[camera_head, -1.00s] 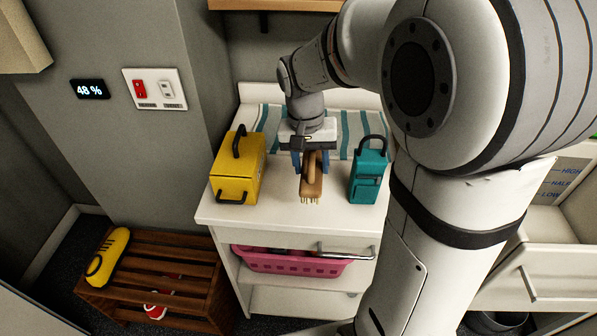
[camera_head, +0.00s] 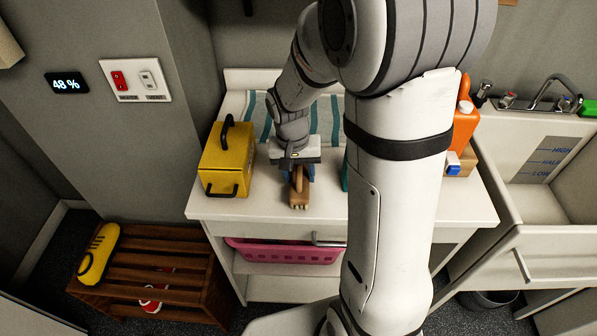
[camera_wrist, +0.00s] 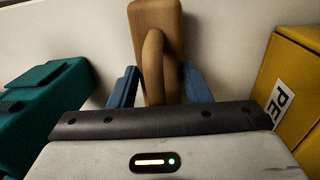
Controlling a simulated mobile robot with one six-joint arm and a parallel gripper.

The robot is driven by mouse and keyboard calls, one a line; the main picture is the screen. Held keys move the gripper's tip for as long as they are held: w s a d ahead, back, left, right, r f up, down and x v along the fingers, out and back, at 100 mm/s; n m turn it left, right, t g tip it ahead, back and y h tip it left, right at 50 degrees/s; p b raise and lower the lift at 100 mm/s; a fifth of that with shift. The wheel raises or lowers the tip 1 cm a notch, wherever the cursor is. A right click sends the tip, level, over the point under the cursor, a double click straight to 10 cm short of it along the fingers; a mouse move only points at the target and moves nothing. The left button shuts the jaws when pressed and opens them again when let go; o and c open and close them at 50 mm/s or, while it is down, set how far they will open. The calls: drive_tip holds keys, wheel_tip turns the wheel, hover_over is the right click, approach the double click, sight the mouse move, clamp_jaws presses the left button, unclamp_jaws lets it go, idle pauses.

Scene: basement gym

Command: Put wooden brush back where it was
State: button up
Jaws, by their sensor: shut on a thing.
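The wooden brush (camera_head: 299,190) is at the white cabinet top, between a yellow box and a teal case. Its brown body and looped handle also show in the wrist view (camera_wrist: 154,22). My gripper (camera_head: 298,172) is over it, with blue fingers on both sides of the handle, shut on it. In the wrist view my gripper (camera_wrist: 153,88) hides the near part of the brush. The bristle end faces the cabinet's front edge. I cannot tell whether the brush touches the top.
The yellow box (camera_head: 227,160) stands close on the left. The teal case (camera_wrist: 45,100) is mostly hidden by my arm in the head view. An orange jug (camera_head: 465,125) and a sink (camera_head: 560,185) are to the right.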

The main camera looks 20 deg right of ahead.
sight(294, 177)
drive_tip(key=shift+f, duration=0.1)
drive_tip(key=o, duration=1)
drive_tip(key=shift+o, duration=0.2)
wheel_tip(294, 177, up, 11)
drive_tip(key=a, duration=0.1)
drive_tip(key=s+r+n+t, duration=0.1)
drive_tip(key=s, duration=0.6)
drive_tip(key=s+d+r+n+t+y, duration=0.1)
drive_tip(key=s+n+t, duration=0.1)
drive_tip(key=s, duration=0.5)
drive_tip(key=shift+d+n, duration=0.25)
drive_tip(key=shift+n, duration=0.05)
